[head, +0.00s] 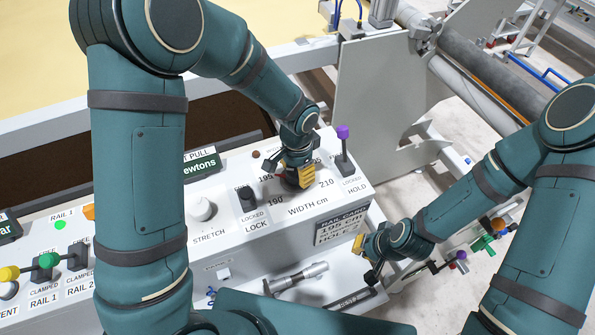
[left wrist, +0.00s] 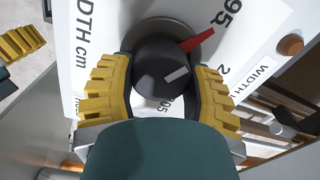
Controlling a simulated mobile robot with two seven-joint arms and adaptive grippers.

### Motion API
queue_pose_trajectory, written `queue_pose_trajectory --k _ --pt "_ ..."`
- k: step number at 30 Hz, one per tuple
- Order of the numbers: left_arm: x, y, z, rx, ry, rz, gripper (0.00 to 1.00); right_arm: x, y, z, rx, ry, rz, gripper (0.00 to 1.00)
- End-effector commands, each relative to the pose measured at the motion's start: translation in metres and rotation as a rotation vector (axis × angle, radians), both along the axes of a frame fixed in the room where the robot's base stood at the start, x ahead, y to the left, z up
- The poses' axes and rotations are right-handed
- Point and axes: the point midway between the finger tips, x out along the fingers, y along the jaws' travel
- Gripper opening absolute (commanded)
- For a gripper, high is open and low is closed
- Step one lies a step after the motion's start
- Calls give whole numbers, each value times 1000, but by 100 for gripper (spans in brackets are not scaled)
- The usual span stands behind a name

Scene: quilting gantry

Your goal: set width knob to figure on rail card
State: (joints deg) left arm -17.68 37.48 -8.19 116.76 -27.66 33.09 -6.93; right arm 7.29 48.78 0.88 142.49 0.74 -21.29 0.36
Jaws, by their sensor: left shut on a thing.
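The width knob (head: 291,182) is round and black and sits on the white control panel, on a dial with printed figures. In the left wrist view the knob (left wrist: 162,75) shows a red pointer towards a partly cut-off "95" and a pale grey bar towards "205". My left gripper (left wrist: 163,66) has its yellow-padded fingers on both sides of the knob, shut on it; the arm hides part of the dial in the head view. The rail card (head: 342,226) on the panel's front reads "195 cm". My right gripper (head: 364,261) looks open and empty beside the card.
The black lock switch (head: 248,198) and white stretch knob (head: 202,208) are left of the dial. A purple-topped hold lever (head: 344,148) stands at its right. Tools lie in a tray (head: 318,291) below the panel.

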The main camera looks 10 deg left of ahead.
Motion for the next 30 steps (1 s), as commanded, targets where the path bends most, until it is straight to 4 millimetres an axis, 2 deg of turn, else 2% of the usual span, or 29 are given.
queue_pose_trajectory --k 15,16,18,19,30 --pt "1 0 1 1 -2 20 17 -1 0 -1 0 1 1 0" --pt "1 0 1 1 -2 20 58 -1 0 -1 0 1 1 0" --pt "1 0 1 0 -1 20 83 -1 0 -1 0 1 1 0" --pt "1 0 1 0 -1 20 85 -1 0 -1 0 1 1 0" --pt "1 0 4 -1 -2 20 85 0 0 -1 0 1 1 0"
